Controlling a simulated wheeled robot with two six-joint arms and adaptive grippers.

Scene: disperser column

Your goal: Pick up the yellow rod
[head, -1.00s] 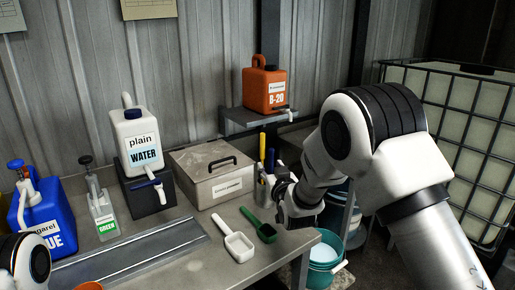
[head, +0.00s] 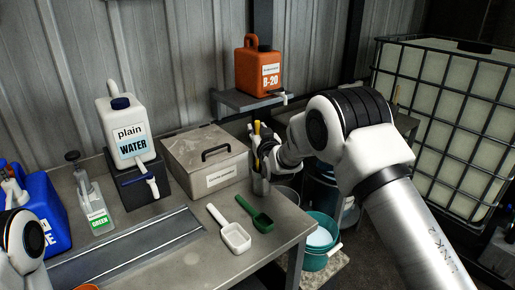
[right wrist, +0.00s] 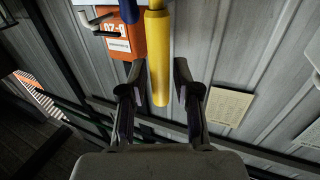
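The yellow rod (head: 257,129) stands upright in a small metal cup (head: 261,185) at the right end of the bench. My right gripper (head: 264,149) is beside its upper part, in front of the cup. In the right wrist view the yellow rod (right wrist: 158,55) comes down from the top edge and reaches between the two fingers of my right gripper (right wrist: 155,80). The fingers are open, with a gap on each side of the rod. A blue rod (right wrist: 129,11) shows just left of the yellow one. My left gripper is out of view.
A grey box with a handle (head: 207,160) stands left of the cup. A white scoop (head: 235,237) and a green scoop (head: 261,222) lie in front. An orange jug (head: 258,74) sits on a shelf (head: 232,103) behind.

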